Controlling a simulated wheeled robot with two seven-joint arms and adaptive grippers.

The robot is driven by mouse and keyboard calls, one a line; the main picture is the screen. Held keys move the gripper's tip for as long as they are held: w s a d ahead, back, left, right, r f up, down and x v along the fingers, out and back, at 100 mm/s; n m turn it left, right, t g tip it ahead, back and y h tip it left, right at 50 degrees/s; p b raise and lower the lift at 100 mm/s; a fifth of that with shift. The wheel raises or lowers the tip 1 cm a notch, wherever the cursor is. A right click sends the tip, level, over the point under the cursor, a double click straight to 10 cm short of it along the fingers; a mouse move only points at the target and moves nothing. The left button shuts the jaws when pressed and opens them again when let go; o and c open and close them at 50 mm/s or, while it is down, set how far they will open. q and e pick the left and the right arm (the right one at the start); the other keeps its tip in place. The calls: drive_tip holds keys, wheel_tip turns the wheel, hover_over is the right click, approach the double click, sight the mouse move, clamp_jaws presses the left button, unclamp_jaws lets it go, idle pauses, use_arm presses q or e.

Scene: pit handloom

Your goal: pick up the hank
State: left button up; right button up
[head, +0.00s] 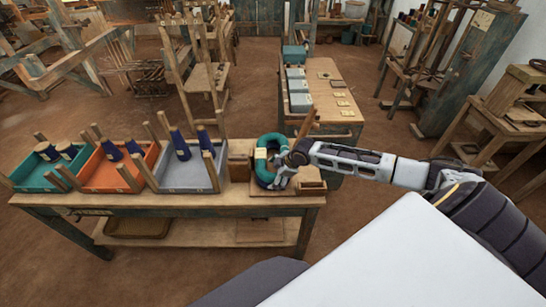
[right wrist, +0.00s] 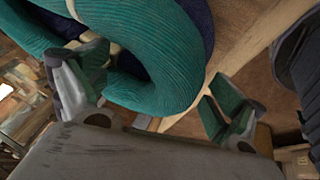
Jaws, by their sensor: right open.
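The hank (head: 268,144) is a thick loop of teal yarn with a pale tag, at the right end of the long workbench. My right gripper (head: 281,171) is at the right side of the hank, its fingers near the front of the loop. In the right wrist view the hank (right wrist: 155,55) shows large, with cream ties and a dark blue part. My right gripper (right wrist: 157,95) is open there, one finger on each side of the lower curve of the teal yarn. Whether the fingers touch the yarn is unclear. My left gripper is out of view.
On the workbench (head: 160,205), left of the hank, stand a teal tray (head: 38,174), an orange tray (head: 110,172) and a grey tray (head: 185,177) with dark blue cones and wooden posts. A second table (head: 320,118) with grey boxes stands behind.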

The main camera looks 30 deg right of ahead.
drive_tip(key=shift+c, duration=0.3)
drive_tip(key=c, duration=1.1)
drive_tip(key=shift+r, duration=0.2)
drive_tip(key=shift+r+b, duration=0.5)
drive_tip(key=shift+r, duration=4.35)
